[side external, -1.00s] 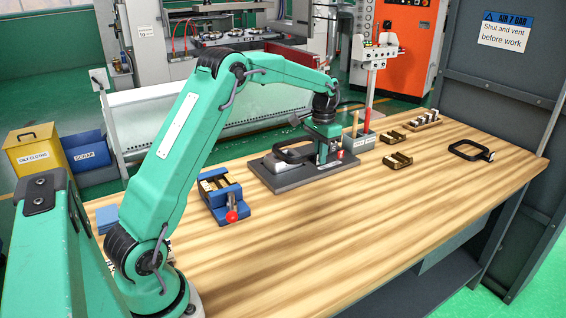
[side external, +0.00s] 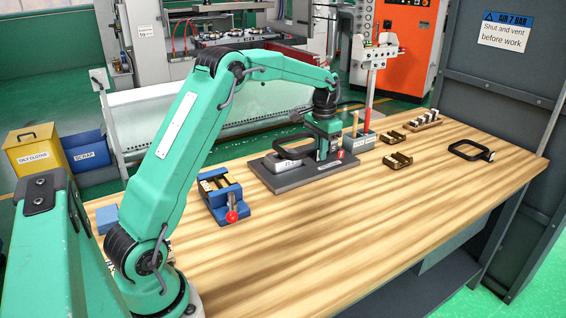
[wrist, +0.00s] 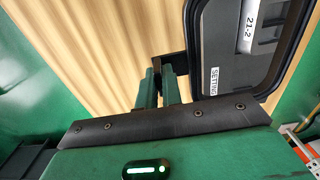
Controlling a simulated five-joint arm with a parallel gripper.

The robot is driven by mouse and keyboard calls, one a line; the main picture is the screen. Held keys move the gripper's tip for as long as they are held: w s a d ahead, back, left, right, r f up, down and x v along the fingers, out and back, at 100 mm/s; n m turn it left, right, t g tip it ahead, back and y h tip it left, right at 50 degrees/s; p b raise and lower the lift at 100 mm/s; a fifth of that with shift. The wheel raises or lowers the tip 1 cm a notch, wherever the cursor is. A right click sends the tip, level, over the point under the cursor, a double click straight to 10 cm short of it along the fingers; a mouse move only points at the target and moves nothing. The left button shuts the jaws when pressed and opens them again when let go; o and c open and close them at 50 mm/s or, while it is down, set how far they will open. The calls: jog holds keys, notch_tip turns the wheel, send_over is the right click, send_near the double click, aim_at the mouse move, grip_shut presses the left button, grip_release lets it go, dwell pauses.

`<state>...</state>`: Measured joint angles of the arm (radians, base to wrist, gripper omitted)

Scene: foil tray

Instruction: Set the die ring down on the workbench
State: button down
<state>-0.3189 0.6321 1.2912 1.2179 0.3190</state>
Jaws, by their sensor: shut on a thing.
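The die ring (side external: 277,146) is a black rounded frame. My gripper (side external: 322,153) is shut on its side tab and holds it over the grey setting plate (side external: 300,181), above the pale block at the plate's left. In the wrist view my gripper (wrist: 160,82) has its green fingers closed on the dark tab of the ring (wrist: 193,40). The ring frames the block with the 21-2 label there. The workbench (side external: 370,220) is the striped wooden top. Part of the ring is hidden behind my gripper in the side view.
A blue vise (side external: 222,200) with a red knob stands left of the plate. Brass blocks (side external: 397,160) and another black frame (side external: 468,152) lie to the right. The bench's front middle is clear.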

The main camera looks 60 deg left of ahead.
jog(key=shift+r, duration=2.85)
jog(key=shift+d, duration=0.1)
jog(key=w+d+f, duration=0.4)
jog(key=d+f, duration=0.6)
jog(key=f, duration=0.1)
jog(key=shift+w, duration=0.2)
jog(key=shift+d+f, duration=0.1)
jog(key=shift+f, duration=0.25)
jog(key=shift+f, duration=4.05)
